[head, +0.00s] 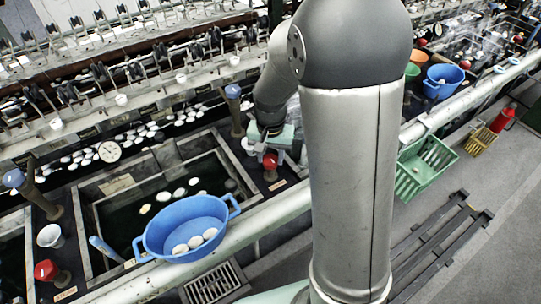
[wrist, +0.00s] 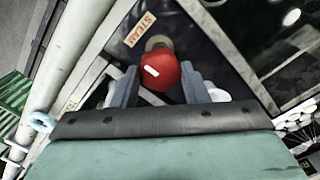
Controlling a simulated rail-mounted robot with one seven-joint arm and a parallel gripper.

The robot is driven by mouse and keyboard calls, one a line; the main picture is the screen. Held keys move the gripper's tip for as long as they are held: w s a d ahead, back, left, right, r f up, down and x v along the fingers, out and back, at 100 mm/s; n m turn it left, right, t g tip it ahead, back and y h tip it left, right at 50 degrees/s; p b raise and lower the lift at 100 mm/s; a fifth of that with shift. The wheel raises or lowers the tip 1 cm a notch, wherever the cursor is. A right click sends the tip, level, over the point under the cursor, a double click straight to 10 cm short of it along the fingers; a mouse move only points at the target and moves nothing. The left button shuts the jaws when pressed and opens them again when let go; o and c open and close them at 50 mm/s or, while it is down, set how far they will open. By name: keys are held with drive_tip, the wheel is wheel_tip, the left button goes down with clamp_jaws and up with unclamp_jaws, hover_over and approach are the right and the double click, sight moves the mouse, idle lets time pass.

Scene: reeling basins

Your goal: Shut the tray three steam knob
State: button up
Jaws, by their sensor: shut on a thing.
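A red steam knob (wrist: 158,70) with a white mark on its top sits between the two fingers of my gripper (wrist: 160,88) in the wrist view. A "STEAM" label (wrist: 140,29) lies beside it on the dark panel. In the head view the same red knob (head: 269,161) shows just below my gripper (head: 272,150), at the right corner of the basin. My gripper is shut on the knob. My arm hides part of the panel to the right, and the knob's stem is mostly hidden.
A blue colander (head: 180,222) with white cocoons rests on the near rim of the water basin (head: 165,186). Another red knob (head: 47,271) stands at the lower left. Blue-topped levers (head: 233,91) rise nearby. A long pale pipe (head: 262,218) runs along the front.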

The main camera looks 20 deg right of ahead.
sight(270, 159)
drive_tip(key=shift+m, duration=0.4)
drive_tip(key=o, duration=1)
drive_tip(key=shift+c, duration=0.2)
drive_tip(key=shift+r, duration=0.1)
wheel_tip(270, 159, up, 17)
drive_tip(key=shift+r+b, duration=0.15)
drive_tip(key=shift+b, duration=0.25)
